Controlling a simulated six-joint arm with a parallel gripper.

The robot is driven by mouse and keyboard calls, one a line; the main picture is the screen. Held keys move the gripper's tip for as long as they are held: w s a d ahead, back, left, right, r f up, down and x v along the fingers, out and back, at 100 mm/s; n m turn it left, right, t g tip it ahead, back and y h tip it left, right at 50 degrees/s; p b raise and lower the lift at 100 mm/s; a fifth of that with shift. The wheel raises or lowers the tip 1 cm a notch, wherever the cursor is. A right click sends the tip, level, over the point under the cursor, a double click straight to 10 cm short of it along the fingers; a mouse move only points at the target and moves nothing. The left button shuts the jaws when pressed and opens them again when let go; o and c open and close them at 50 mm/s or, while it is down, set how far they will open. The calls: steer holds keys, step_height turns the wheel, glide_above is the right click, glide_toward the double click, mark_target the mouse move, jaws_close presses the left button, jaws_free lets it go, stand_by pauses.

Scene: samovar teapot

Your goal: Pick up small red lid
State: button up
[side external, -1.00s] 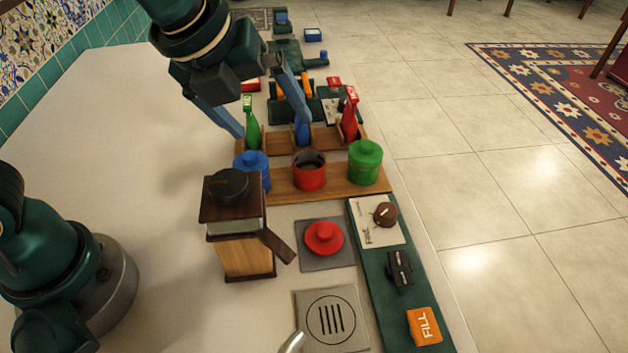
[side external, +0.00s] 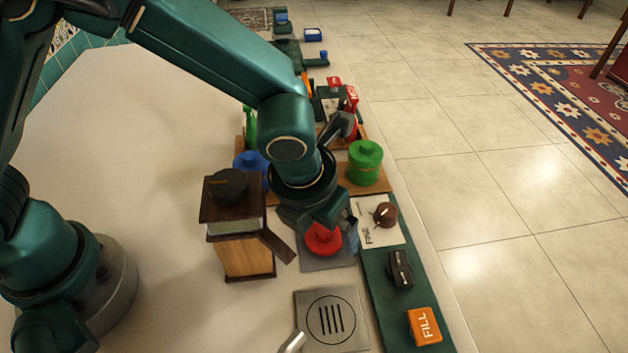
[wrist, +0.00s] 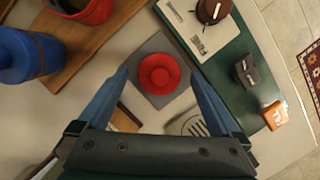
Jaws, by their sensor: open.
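The small red lid (side external: 322,240) lies on a grey square plate (side external: 326,262) in the side view. In the wrist view the red lid (wrist: 159,73) shows its round knob from above, on the grey plate (wrist: 150,46). My gripper (side external: 334,224) is above and close to the lid in the side view, covering its upper part. In the wrist view my gripper (wrist: 162,78) is open, with one blue finger on each side of the lid. The fingers look apart from the lid. The red pot (wrist: 84,8) shows partly at the top of the wrist view.
A wooden box with a dark top (side external: 234,230) stands left of the lid. A green panel (side external: 388,284) with knobs and an orange FILL button (side external: 425,326) lies to the right. A round drain plate (side external: 331,320) is in front. Blue (side external: 249,161) and green (side external: 365,162) canisters stand behind.

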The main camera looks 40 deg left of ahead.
steer(key=shift+w+f, duration=0.1)
steer(key=shift+f, duration=0.1)
steer(key=c, duration=1.3)
steer(key=shift+r, duration=0.2)
